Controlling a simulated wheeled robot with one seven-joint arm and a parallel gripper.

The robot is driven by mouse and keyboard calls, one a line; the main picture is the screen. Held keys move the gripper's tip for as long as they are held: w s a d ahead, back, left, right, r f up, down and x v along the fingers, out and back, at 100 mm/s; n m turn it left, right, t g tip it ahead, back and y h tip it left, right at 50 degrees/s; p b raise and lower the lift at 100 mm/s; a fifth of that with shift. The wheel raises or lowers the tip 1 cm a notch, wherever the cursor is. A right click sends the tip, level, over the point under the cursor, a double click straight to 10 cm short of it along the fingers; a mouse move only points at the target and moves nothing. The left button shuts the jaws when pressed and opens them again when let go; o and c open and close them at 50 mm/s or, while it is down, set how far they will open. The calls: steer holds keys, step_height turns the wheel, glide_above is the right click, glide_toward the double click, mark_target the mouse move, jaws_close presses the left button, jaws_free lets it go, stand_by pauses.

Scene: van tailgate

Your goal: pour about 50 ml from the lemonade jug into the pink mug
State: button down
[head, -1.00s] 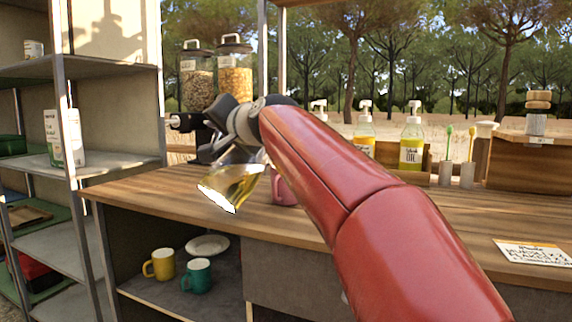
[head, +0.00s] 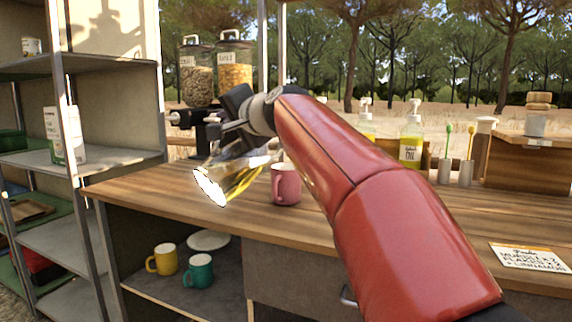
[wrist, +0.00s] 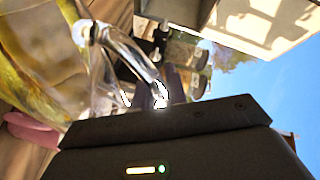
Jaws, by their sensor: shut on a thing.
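The lemonade jug (head: 243,181) is clear, with yellow liquid inside. It is strongly tilted above the counter, with a bright white round end facing left. My gripper (head: 228,135) is shut on the jug's handle, which shows in the wrist view (wrist: 128,52). The pink mug (head: 286,186) stands upright on the counter just right of the jug. Part of its pink side shows at the left edge of the wrist view (wrist: 33,132). I cannot see into the mug, and no stream of liquid is distinguishable.
Two dispensers (head: 234,72) stand behind my gripper. Pump bottles (head: 411,140) and small holders (head: 466,172) stand at the back right. A note card (head: 530,257) lies at the right. Yellow (head: 163,259) and teal (head: 199,271) mugs sit on the lower shelf.

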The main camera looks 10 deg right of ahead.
steer(key=shift+w+d+r+m+p, duration=0.2)
steer(key=shift+d+r+m+p, duration=0.25)
steer(key=shift+r+p, duration=0.2)
steer(key=shift+w+d+r+m+p, duration=0.15)
steer(key=shift+d+r+m+p, duration=0.25)
steer(key=shift+r+p, duration=0.25)
steer(key=shift+w+d+f, duration=0.15)
steer(key=shift+d, duration=0.1)
steer(key=shift+d, duration=0.1)
stand_by(0.5)
steer(key=shift+w+d+m, duration=0.25)
steer(key=shift+w+d, duration=0.05)
steer(key=shift+d, duration=0.05)
stand_by(0.9)
